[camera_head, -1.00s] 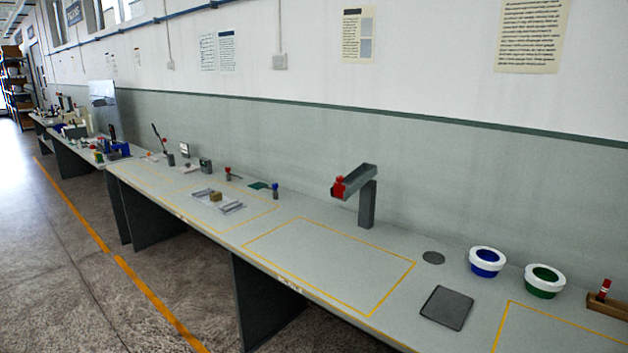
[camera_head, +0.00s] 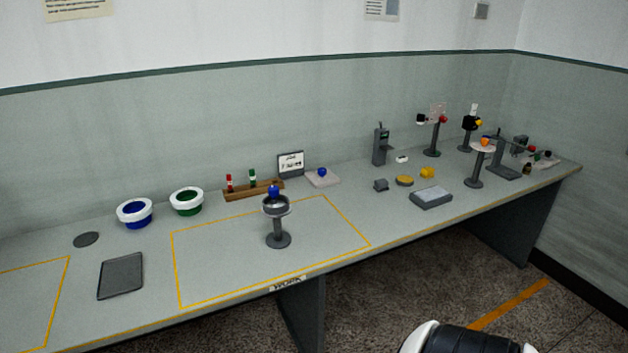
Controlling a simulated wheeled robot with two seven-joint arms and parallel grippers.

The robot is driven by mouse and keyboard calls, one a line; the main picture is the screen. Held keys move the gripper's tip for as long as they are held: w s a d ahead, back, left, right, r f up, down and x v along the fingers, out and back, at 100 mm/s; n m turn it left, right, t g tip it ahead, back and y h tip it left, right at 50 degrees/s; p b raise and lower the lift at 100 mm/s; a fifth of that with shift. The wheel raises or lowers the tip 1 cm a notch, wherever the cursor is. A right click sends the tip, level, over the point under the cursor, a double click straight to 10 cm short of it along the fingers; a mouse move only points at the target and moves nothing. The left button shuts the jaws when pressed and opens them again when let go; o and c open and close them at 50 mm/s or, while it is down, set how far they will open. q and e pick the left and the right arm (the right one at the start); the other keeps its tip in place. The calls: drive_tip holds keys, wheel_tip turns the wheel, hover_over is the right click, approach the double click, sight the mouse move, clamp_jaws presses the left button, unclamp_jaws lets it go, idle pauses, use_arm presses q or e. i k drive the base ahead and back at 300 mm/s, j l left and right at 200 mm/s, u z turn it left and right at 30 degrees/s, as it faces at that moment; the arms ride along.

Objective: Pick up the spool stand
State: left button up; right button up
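A grey stand (camera_head: 277,220) with a round foot, a short post, a ring-shaped cup and a blue ball on top stands upright inside a yellow outlined area on the table. Behind it, a brown wooden rack (camera_head: 262,190) holds a red-and-white (camera_head: 229,183) and a green-and-white (camera_head: 252,178) upright piece. I cannot tell for sure which of these is the spool stand. Neither of my grippers is in view, and nothing is seen touching the stand or the rack.
A small sign (camera_head: 291,164) stands behind. Several stands and a grey box (camera_head: 431,197) occupy the right. The outlined area around the grey stand is clear.

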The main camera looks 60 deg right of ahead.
sight(277, 239)
drive_tip(key=k+z, duration=0.1)
drive_tip(key=z, duration=1.4)
